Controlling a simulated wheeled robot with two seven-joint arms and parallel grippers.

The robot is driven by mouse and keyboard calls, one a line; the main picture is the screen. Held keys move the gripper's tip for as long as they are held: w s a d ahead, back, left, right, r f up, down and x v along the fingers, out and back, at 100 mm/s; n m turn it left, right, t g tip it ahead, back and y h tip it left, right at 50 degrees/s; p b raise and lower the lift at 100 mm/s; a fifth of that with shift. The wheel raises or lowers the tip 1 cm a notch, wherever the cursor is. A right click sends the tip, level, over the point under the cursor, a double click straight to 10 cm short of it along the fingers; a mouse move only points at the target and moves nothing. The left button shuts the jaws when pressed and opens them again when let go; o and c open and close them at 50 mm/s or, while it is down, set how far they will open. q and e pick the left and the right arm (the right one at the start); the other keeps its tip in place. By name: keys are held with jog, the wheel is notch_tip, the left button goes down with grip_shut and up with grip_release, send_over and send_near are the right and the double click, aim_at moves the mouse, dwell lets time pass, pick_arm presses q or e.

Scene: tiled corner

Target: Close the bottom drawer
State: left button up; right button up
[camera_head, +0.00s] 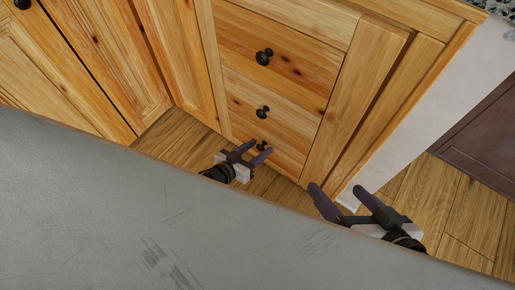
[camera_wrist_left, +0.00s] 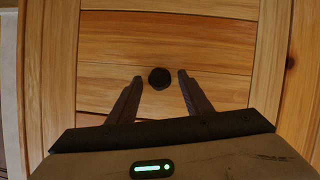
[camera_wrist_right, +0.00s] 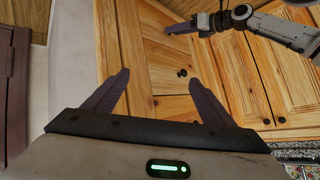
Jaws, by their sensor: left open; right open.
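The wooden cabinet has a column of drawers with black knobs. The bottom drawer (camera_head: 284,155) is the lowest front in the head view, partly hidden by my left gripper (camera_head: 256,150). Its black knob (camera_wrist_left: 159,78) shows in the left wrist view between the tips of my open left fingers, in line with them. I cannot tell whether they touch it or how far the drawer stands out. My right gripper (camera_head: 336,188) is open and empty, to the right of the drawers, near the cabinet's lower right corner.
Upper drawers (camera_head: 290,62) and the side cabinet doors (camera_head: 60,65) look shut. Wood floor (camera_head: 455,205) lies below, with a pale wall (camera_head: 465,85) and a dark brown panel (camera_head: 490,140) at right. My left arm shows in the right wrist view.

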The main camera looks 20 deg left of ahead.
pick_arm(q)
jog(key=shift+s, duration=0.15)
jog(key=shift+s+a+r+p, duration=0.2)
jog(key=shift+s+p, duration=0.1)
jog(key=shift+p, duration=0.1)
jog(key=p+v, duration=0.5)
jog(key=v, duration=0.4)
jog(key=shift+s, duration=0.15)
pick_arm(e)
jog(key=d+f+h, duration=0.1)
jog(key=s+d+f+g+h, duration=0.1)
jog(key=d, duration=0.1)
jog(key=shift+d+f, duration=0.2)
jog(key=shift+f, duration=0.05)
